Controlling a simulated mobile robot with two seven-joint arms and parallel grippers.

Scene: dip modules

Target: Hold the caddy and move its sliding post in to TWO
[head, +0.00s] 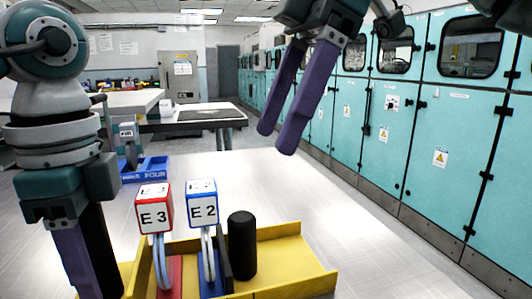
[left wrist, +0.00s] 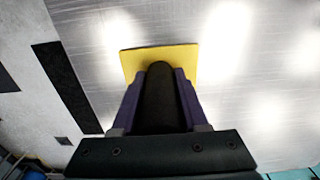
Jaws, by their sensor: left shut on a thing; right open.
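The yellow caddy (head: 308,262) stands at the front of the light table. A red module marked E 3 (head: 153,215) and a blue module marked E 2 (head: 202,205) stand in it. A black round post (head: 242,245) stands upright to the right of E 2, beside a thin dark divider. My left gripper (head: 88,270) reaches down at the caddy's left end. In the left wrist view it is shut on a black cylinder (left wrist: 160,100) above the yellow caddy (left wrist: 160,54). My right gripper (head: 277,142) is open and empty, well above the table. No TWO mark is readable.
A blue tray marked FOUR (head: 147,172) lies behind the caddy at the left, with a grey-white module (head: 128,135) by it. The table (head: 330,200) is clear behind and right of the caddy. Teal cabinets (head: 430,130) line the right.

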